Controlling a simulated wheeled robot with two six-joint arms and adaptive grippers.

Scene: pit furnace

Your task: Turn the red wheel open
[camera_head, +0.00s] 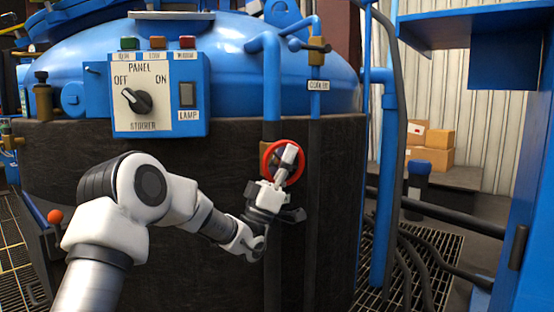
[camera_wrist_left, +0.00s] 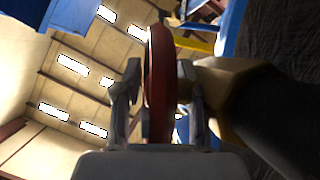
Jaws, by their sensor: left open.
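The red wheel (camera_head: 267,161) is a ring on the dark side of the blue furnace vessel, below the control panel, beside a vertical blue pipe. My left gripper (camera_head: 287,158) is at the wheel and covers part of it. In the left wrist view the wheel's red rim (camera_wrist_left: 159,80) stands edge-on between the two fingers of my left gripper (camera_wrist_left: 158,95). The fingers are open around the rim; I cannot tell whether either touches it. A brass-coloured body (camera_wrist_left: 215,82) sits right of the rim. My right gripper is not in view.
The control panel (camera_head: 157,96) with a knob and lamp switch is above my left arm. A blue pipe (camera_head: 271,90) runs down to the wheel. Cardboard boxes (camera_head: 430,143) and dark hoses (camera_head: 430,262) are at the right. A blue frame (camera_head: 530,200) stands far right.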

